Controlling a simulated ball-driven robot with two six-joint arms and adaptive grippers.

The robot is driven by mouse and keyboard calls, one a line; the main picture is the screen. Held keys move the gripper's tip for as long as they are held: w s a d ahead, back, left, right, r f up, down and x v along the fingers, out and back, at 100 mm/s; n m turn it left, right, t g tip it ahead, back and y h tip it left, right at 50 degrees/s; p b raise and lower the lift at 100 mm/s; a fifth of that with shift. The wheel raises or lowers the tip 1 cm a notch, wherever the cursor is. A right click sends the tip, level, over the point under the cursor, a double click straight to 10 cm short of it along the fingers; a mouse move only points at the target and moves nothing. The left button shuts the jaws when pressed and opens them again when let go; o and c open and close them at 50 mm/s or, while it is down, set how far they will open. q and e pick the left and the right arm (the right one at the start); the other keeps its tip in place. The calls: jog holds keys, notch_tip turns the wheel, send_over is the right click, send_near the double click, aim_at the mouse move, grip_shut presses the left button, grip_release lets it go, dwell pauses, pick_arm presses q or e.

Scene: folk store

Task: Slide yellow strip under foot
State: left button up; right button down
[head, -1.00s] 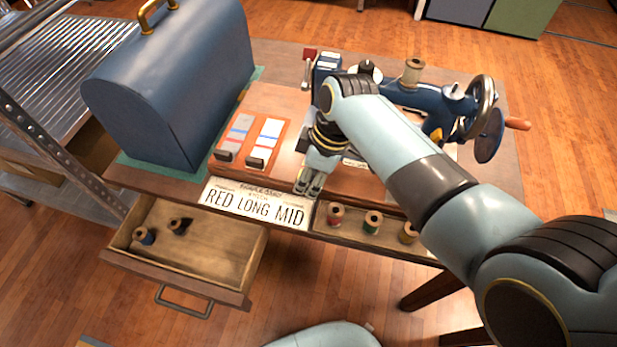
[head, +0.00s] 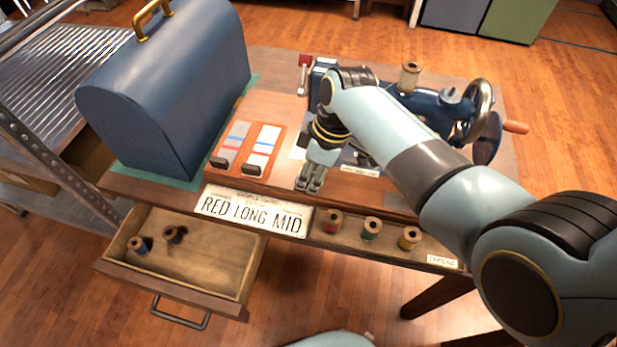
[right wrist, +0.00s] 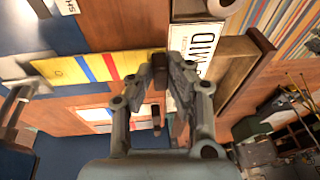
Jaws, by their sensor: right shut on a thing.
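In the right wrist view the yellow strip (right wrist: 55,69), with red and blue cross stripes, lies roughly flat. My right gripper (right wrist: 160,76) is shut on the dark brown tab at its near end. In the head view my right gripper (head: 309,184) is low over the front of the wooden board, left of the blue sewing machine (head: 430,103). My right arm hides the strip and the machine's foot there. A grey metal part (right wrist: 20,95) shows at the left of the wrist view; I cannot tell if it is the foot. My left gripper is not in view.
A grey and a white strip lie on an orange tray (head: 272,124) beside a blue domed case (head: 165,90). A plate reading "RED LONG MID" (head: 252,212) is at the table front. Several spools (head: 372,228) stand right of it. The drawer (head: 215,265) is open.

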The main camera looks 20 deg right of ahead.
jog(key=shift+w, duration=0.15)
jog(key=shift+w+d+b, duration=0.7)
jog(key=shift+w+d, duration=0.15)
jog(key=shift+w, duration=0.25)
jog(key=shift+f, duration=0.1)
dwell(0.3)
jog(key=c, duration=1.2)
grip_release()
jog(key=v, duration=1.2)
